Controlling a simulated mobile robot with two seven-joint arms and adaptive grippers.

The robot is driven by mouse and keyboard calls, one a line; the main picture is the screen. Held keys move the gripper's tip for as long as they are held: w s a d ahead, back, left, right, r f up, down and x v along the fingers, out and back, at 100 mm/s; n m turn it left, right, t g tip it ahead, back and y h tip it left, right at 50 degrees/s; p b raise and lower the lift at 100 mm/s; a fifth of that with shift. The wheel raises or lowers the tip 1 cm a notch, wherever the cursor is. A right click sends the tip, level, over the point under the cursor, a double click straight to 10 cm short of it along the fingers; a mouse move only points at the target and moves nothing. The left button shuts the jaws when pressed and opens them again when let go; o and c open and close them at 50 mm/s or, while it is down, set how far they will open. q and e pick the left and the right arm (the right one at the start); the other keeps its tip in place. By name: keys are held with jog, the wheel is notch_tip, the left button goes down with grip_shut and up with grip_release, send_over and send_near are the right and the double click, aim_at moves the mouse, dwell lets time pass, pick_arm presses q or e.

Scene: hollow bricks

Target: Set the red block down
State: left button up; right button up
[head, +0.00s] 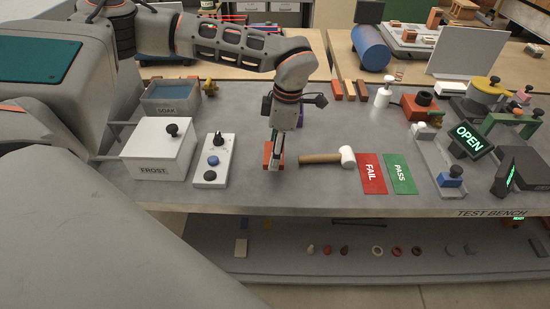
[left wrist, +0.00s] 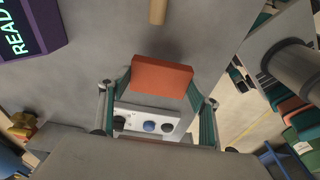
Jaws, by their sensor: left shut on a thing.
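The red block (head: 267,155) shows orange-red at the tip of my left gripper (head: 276,158) in the head view, partly hidden by the fingers. In the left wrist view the red block (left wrist: 162,77) sits between the two green fingers of my left gripper (left wrist: 161,88), which is shut on it. The gripper points down over the grey test bench (head: 310,190), between the white button box and the hammer. I cannot tell whether the block touches the bench top. My right gripper is not in view.
The white button box (head: 213,161) stands left of the gripper, and a mallet (head: 330,158) lies to its right. Farther right lie a red FAIL card (head: 371,174) and a green PASS card (head: 399,174). A white FROST box (head: 158,153) stands at the left.

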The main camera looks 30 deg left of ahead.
pick_arm(q)
notch_tip(320, 180, down, 4)
jog(key=shift+r, duration=0.2)
jog(key=shift+f, duration=0.15)
jog(key=shift+f, duration=0.1)
jog(key=o, duration=1.2)
jog(key=shift+o, duration=0.2)
jog(key=shift+r, duration=0.3)
jog(key=r, duration=0.4)
jog(key=d+r, duration=0.1)
jog(key=r, duration=0.2)
jog(key=w+r, duration=0.1)
jog(key=r, duration=0.3)
jog(key=shift+d+r, duration=0.3)
